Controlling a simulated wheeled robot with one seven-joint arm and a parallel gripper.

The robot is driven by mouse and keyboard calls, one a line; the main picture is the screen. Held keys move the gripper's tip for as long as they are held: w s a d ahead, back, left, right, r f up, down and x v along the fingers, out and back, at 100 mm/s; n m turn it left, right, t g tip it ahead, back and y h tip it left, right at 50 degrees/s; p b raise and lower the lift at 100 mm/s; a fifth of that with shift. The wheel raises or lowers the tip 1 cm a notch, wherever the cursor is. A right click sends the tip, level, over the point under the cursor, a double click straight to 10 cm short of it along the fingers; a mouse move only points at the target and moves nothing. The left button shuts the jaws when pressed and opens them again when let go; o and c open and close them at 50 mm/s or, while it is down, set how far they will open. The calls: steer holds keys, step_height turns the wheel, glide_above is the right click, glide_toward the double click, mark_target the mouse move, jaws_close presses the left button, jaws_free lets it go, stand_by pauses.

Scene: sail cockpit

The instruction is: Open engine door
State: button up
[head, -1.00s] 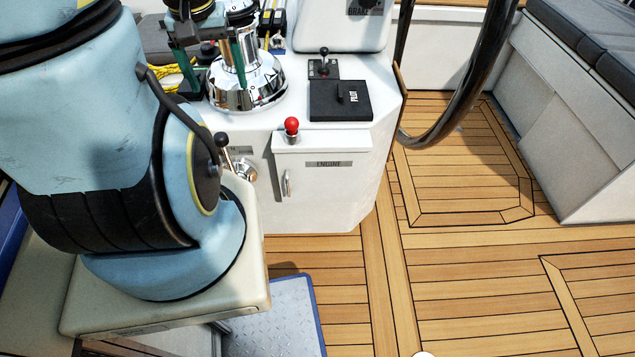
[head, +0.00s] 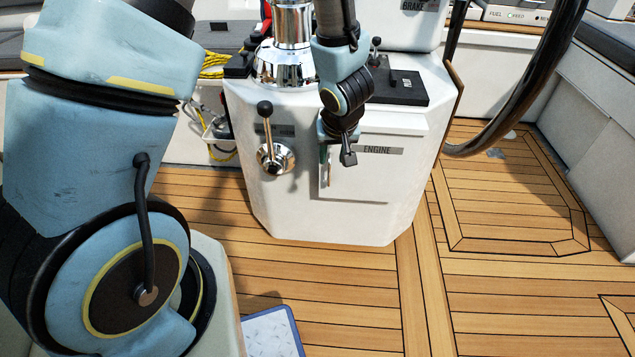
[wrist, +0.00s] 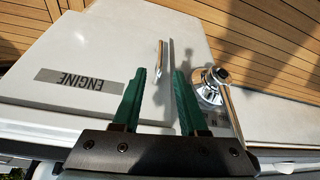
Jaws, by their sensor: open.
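The engine door (head: 375,180) is a white panel with an ENGINE label on the front of the white console, and it looks closed. Its slim metal handle (head: 329,172) is on the door's left side, partly hidden by my arm. The wrist view shows the door (wrist: 105,48) upside down, with the handle (wrist: 160,57) standing out from it. My gripper (wrist: 159,73) is open, its two green fingers pointing at the door. The handle lies in line with the gap between the fingertips; I cannot tell how deep it sits. The gripper is mostly hidden in the head view.
A chrome lever (head: 272,158) with a black knob is left of the door, close beside one finger in the wrist view (wrist: 210,88). A black PILOT box (head: 400,88) sits on the console. A dark wheel rim (head: 530,85) is at right. The teak floor (head: 345,285) is open in front.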

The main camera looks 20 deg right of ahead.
mark_target(330, 171)
steer(key=b+x, duration=0.4)
steer(key=x, duration=0.6)
steer(key=shift+w+f, duration=0.1)
steer(key=shift+f, duration=0.05)
jaws_close()
stand_by(1.1)
